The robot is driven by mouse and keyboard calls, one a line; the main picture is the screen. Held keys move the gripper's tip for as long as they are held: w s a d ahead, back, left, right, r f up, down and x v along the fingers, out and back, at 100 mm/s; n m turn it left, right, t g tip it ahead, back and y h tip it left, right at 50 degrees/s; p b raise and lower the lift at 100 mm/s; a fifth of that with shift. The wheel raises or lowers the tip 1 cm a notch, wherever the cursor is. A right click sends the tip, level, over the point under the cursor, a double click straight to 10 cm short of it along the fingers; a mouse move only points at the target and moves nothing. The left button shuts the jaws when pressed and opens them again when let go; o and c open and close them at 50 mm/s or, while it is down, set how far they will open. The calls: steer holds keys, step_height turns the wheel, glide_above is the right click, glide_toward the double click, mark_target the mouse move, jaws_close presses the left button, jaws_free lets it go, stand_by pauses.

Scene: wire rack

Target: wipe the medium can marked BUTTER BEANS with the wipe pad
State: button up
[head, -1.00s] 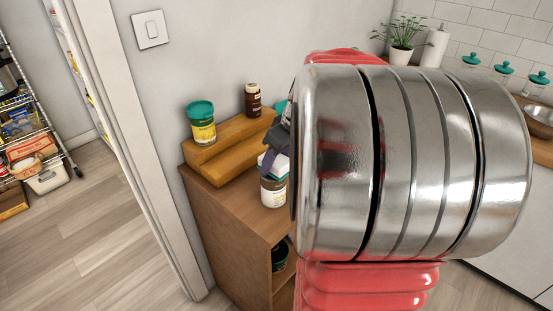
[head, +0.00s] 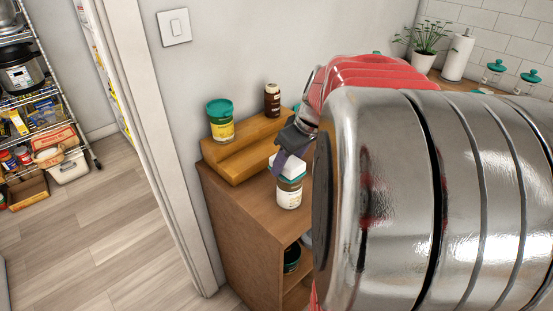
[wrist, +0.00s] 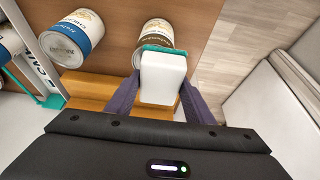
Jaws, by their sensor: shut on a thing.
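My gripper (head: 284,158) is shut on the wipe pad (head: 287,169), a white block with a teal face. In the wrist view the pad (wrist: 163,80) sits between my two dark purple fingers. A pale-labelled can (head: 289,194) stands upright on the wooden cabinet, directly below the pad in the head view. In the wrist view the pad's teal edge covers part of this can (wrist: 157,36). Pad and can are touching or very close; I cannot tell which. The can's lettering is too small and partly hidden, so I cannot confirm BUTTER BEANS.
A wooden stepped stand (head: 238,150) behind holds a yellow jar with a teal lid (head: 221,121) and a brown bottle (head: 272,100). My arm hides the right side.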

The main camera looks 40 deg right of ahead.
steer(key=shift+r, duration=2.8)
